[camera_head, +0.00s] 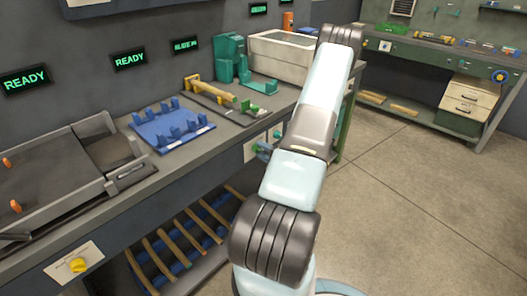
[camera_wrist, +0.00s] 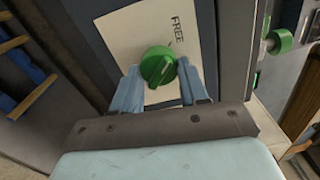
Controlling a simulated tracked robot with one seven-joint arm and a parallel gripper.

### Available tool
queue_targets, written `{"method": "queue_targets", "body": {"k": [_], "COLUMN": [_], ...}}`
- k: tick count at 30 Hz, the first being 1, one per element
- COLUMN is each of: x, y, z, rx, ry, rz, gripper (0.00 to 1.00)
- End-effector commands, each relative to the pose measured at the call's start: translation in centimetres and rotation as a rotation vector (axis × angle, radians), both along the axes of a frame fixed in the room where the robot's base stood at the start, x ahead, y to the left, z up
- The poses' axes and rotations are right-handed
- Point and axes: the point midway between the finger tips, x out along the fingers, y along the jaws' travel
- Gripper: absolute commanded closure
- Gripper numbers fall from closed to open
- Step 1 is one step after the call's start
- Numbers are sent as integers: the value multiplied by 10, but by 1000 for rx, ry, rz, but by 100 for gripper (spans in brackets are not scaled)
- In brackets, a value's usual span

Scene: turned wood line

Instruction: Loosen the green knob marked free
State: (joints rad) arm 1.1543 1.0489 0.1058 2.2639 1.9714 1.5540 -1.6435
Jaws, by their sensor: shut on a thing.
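The green knob (camera_wrist: 158,66) sits on a cream plate (camera_wrist: 128,28) with the word FREE and a short mark printed beside it. In the wrist view my gripper (camera_wrist: 156,78) has one pale blue finger on each side of the knob and is shut on it. In the head view the gripper (camera_head: 262,150) is small at the bench front, partly behind my arm. The cream plate (camera_head: 249,151) shows there too, but the knob in my fingers is hard to make out.
Another green knob (camera_wrist: 278,41) stands at the right in the wrist view. A yellow knob (camera_head: 78,265) is at lower left. Open floor (camera_head: 400,200) lies to the right.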

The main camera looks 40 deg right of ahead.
Motion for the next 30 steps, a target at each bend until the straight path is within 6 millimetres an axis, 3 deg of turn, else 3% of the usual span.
{"method": "queue_targets", "body": {"k": [16, 17, 24, 30], "x": [-1, -1, -1, -1], "y": [3, 3, 2, 1], "z": [-4, -4, -2, -2], "rx": [-18, -18, -19, -20], "ry": [9, 9, 4, 2], "rz": [5, 5, 3, 1], "gripper": [87, 55, 32, 31]}}
